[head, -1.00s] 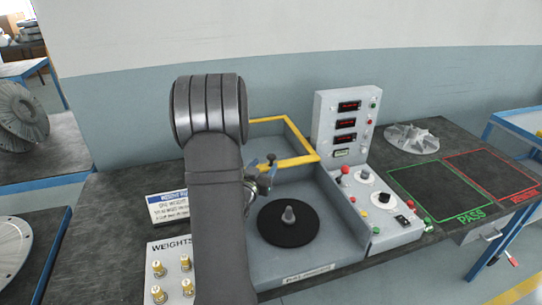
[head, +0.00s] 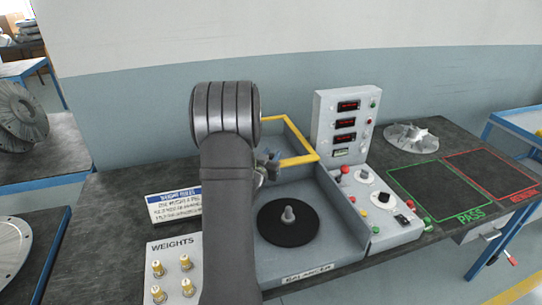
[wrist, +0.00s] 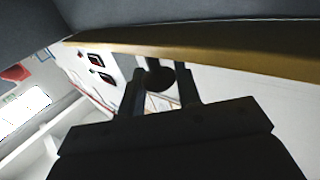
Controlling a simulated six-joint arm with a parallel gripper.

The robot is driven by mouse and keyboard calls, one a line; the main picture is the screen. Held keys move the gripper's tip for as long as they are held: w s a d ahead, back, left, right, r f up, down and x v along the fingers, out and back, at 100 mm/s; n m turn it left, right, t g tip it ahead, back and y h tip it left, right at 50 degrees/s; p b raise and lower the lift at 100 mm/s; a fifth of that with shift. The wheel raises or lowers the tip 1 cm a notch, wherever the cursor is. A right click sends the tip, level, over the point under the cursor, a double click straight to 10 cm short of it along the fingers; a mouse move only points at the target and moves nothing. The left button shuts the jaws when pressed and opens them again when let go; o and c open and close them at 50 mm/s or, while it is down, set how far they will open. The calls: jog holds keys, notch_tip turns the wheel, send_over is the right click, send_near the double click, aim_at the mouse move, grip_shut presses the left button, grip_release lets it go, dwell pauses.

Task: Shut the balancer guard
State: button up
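The balancer guard, with a yellow frame (head: 302,138), stands raised at the back of the grey balancer housing (head: 345,215), above and behind the black turntable (head: 288,222) with its grey spindle. My gripper (head: 268,163) is at the frame's lower left, partly hidden by my arm. In the wrist view the yellow frame edge (wrist: 220,52) crosses the top, close above my gripper (wrist: 161,88). The fingers are spread, with a dark round knob (wrist: 160,78) showing between them. Gaps show beside the knob; I cannot tell whether a finger touches it.
A control panel (head: 380,203) with buttons and a display tower (head: 341,125) stand right of the housing. A weights board (head: 172,262) and a sign (head: 174,205) are at left. A finned impeller (head: 411,137) lies beyond, near the empty pass area (head: 428,187).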

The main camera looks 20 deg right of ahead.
grip_shut()
jog(key=s, duration=2.4)
jog(key=shift+s, duration=0.3)
jog(key=o, duration=0.7)
grip_release()
jog(key=shift+c, duration=0.2)
jog(key=shift+r, duration=0.1)
jog(key=s+d+r, duration=0.5)
jog(key=s+r, duration=0.5)
jog(key=r, duration=0.1)
jog(key=shift+s+d, duration=0.15)
jog(key=shift+s, duration=0.05)
